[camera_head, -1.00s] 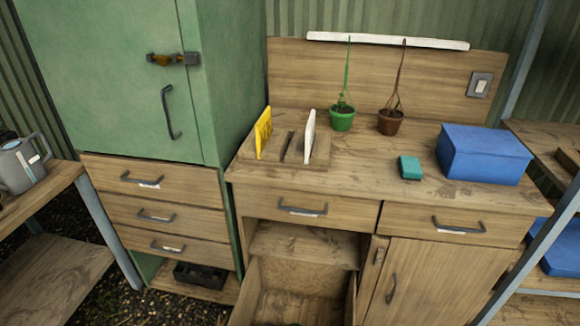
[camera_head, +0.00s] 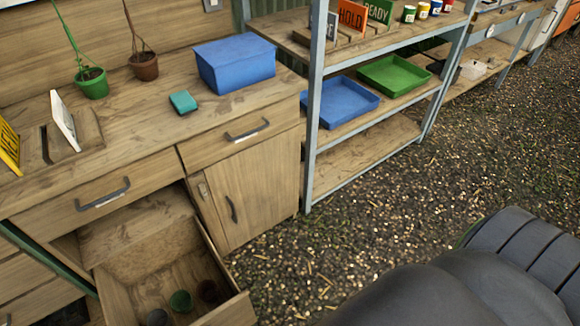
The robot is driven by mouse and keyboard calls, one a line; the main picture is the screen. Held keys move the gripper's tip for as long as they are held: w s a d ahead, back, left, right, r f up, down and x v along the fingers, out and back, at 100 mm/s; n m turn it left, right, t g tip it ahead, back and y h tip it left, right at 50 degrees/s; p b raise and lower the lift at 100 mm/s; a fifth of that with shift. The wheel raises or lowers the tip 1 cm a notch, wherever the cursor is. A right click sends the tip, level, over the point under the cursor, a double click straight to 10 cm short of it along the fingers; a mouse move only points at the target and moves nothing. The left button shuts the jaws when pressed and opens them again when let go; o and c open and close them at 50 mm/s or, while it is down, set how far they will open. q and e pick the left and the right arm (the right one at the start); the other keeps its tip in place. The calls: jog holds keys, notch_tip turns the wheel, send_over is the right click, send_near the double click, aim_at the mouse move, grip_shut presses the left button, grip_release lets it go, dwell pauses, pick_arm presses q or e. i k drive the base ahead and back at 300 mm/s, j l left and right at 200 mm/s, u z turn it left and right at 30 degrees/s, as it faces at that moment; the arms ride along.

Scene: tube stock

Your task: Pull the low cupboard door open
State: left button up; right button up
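The low cupboard door (camera_head: 256,196) is a wooden panel at the right of the bench, under a drawer. It looks shut, flush with the bench front. Neither gripper is in view. A dark arm part of mine fills the lower right corner, well apart from the door.
A pulled-out lower drawer (camera_head: 233,312) with several pots juts out left of the door. A metal shelf rack (camera_head: 312,120) stands close on the right. Gravel floor (camera_head: 330,245) in front of the door is clear. A blue box (camera_head: 235,62) sits on the bench.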

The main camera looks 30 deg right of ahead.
aim_at(253, 190)
jog(key=z, duration=0.8)
jog(key=i+l, duration=0.15)
jog(key=l, duration=0.25)
jog(key=i+l+z, duration=0.1)
jog(key=l, duration=0.3)
jog(key=i+l, duration=0.15)
jog(key=l, duration=0.25)
